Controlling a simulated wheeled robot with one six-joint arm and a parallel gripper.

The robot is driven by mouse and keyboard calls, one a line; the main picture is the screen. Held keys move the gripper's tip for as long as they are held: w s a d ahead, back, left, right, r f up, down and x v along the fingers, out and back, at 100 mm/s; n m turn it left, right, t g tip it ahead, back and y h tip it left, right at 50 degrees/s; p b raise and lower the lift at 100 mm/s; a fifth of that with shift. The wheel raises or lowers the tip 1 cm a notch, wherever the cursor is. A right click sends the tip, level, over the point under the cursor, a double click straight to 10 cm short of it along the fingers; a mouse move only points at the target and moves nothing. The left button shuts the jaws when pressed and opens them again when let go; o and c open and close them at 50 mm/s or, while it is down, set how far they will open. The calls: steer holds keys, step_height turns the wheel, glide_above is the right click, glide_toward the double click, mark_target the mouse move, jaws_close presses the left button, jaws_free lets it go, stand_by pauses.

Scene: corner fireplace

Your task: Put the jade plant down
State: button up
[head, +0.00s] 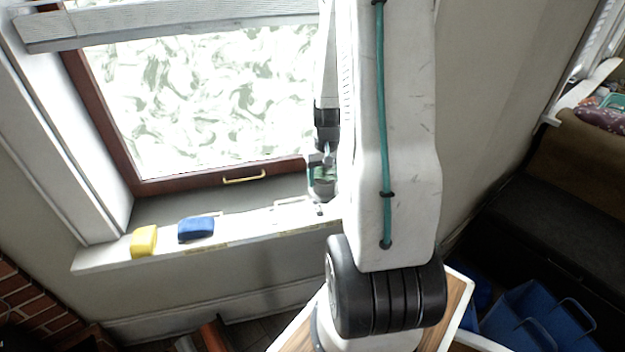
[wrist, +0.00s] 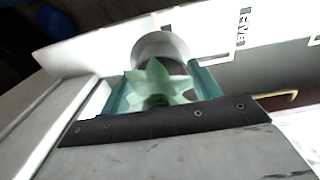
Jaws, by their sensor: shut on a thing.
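The jade plant has pale green pointed leaves (wrist: 158,84) and a light grey pot (wrist: 160,46) in the wrist view. My gripper (wrist: 162,88) has its teal fingers on both sides of the plant and is shut on it. In the head view my gripper (head: 322,172) and the small plant are over the window sill (head: 240,232), just left of my arm. Whether the pot's base touches the sill or hangs a little above it, I cannot tell. My arm hides part of the sill to the right.
A blue sponge-like block (head: 196,229) and a yellow one (head: 144,240) lie on the sill to the left. A pale outlined marking (head: 292,207) is on the sill near my gripper. The window frame with a brass handle (head: 244,177) stands behind. Blue bins (head: 535,318) are at lower right.

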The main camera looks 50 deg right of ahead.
mark_target(321, 183)
steer(key=shift+w+d, duration=0.1)
steer(key=shift+w, duration=0.15)
steer(key=f, duration=0.3)
steer(key=shift+w+d, duration=0.1)
steer(key=shift+w, duration=0.3)
steer(key=shift+w+f, duration=0.1)
steer(key=shift+f, duration=0.2)
steer(key=shift+f, duration=0.15)
steer(key=o, duration=1.1)
